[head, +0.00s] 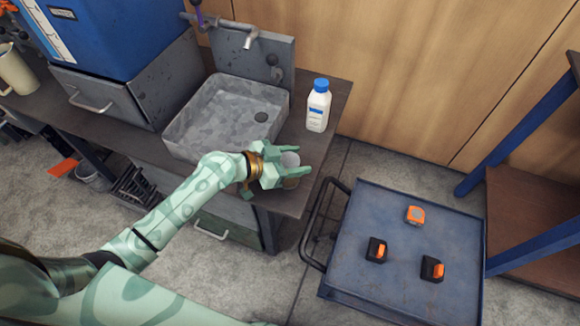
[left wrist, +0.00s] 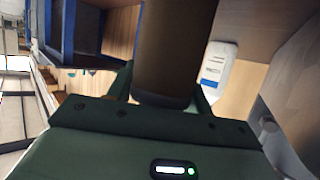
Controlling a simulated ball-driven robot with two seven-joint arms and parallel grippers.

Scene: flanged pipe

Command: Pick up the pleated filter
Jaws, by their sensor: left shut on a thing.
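The pleated filter shows as a short grey-topped cylinder (head: 290,159) at the right end of the bench. In the left wrist view it is a dark brown cylinder (left wrist: 175,45) standing between my fingers. My left gripper (head: 302,160) is shut on it, with a finger on either side. The fingers hide part of its side. I cannot tell whether its base touches the bench or is just above it. My right gripper is not in view.
A grey sink (head: 180,130) lies left of the gripper. A white bottle with a blue cap (head: 318,108) stands behind it; it also shows in the left wrist view (left wrist: 216,66). A blue cart (head: 390,210) at right carries orange-and-black items (head: 376,250), with bare space around them.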

